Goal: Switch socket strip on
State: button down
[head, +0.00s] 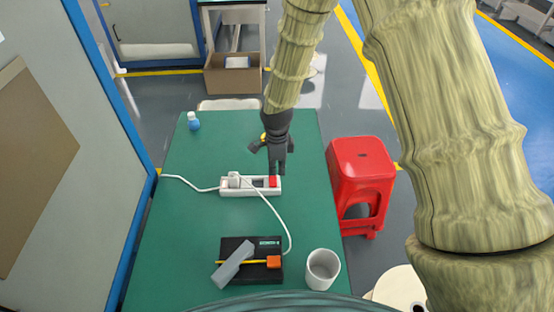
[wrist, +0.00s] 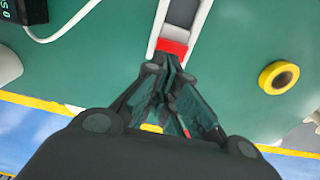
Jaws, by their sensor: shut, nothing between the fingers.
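The white socket strip (head: 232,191) lies on the green table, with a white plug in it toward its left end. Its red switch (head: 273,182) is at the right end; it also shows in the wrist view (wrist: 172,47). My gripper (head: 277,170) is shut and empty, pointing down at the switch end of the strip. In the wrist view the closed fingertips (wrist: 168,62) are right at the near edge of the red switch. I cannot tell whether they touch it, or which way the switch is tipped.
A black device (head: 236,274) with a grey bar and an orange block lies at the near side, beside a white cup (head: 322,268). A white cable runs from the plug toward the device. A yellow ring (wrist: 279,77) lies on the table. A red stool (head: 361,160) stands to the right.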

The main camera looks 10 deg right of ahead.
aim_at(277, 186)
jog(key=shift+f+p, duration=0.85)
jog(key=shift+f, duration=1.6)
jog(key=shift+s+f+b, duration=0.1)
jog(key=shift+f+b, duration=0.25)
jog(key=shift+r, duration=0.1)
jog(key=shift+w+d+r, duration=0.15)
jog(key=shift+w+r, duration=0.1)
jog(key=shift+w, duration=0.5)
